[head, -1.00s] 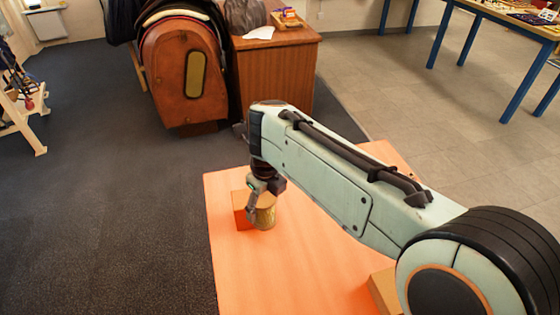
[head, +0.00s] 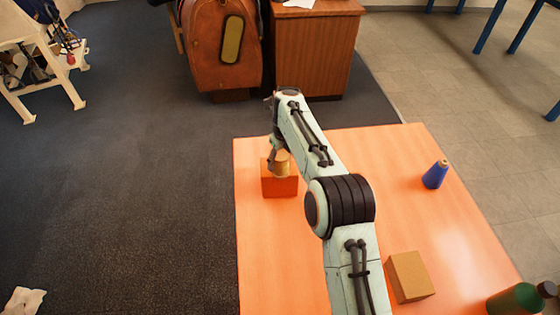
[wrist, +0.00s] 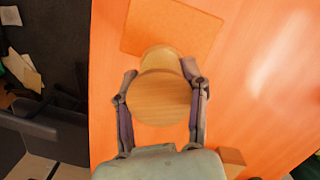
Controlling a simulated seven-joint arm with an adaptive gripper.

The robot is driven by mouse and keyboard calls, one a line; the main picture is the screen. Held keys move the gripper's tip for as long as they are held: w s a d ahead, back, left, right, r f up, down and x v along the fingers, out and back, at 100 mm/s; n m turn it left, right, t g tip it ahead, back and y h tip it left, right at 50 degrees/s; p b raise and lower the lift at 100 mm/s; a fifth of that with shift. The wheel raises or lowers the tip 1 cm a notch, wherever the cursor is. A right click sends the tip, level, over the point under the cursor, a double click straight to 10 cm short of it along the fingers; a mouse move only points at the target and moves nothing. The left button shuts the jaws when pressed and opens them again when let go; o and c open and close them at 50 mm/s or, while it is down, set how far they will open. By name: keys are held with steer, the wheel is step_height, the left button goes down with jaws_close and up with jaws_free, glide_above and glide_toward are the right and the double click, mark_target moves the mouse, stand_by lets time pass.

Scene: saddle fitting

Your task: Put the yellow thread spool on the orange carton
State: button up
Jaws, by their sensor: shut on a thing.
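The yellow thread spool (head: 282,166), with a pale wooden round end, is held upright in my gripper (head: 277,160). In the wrist view the spool (wrist: 158,100) sits between the two fingers of my gripper (wrist: 160,72), which are shut on its sides. The orange carton (head: 279,187) stands on the orange table near its far left corner. In the head view the spool overlaps the carton's top. In the wrist view the carton (wrist: 172,28) lies beyond the spool, whose far end overlaps its near edge. I cannot tell whether spool and carton touch.
On the orange table (head: 290,250) stand a blue thread cone (head: 435,174) at the right, a tan box (head: 410,276) at the front and a dark green bottle (head: 516,299) at the front right corner. The table between carton and cone is clear.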

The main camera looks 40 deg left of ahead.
steer(key=shift+f, duration=0.5)
steer(key=shift+f, duration=0.15)
steer(key=o, duration=1.1)
steer(key=shift+o, duration=0.2)
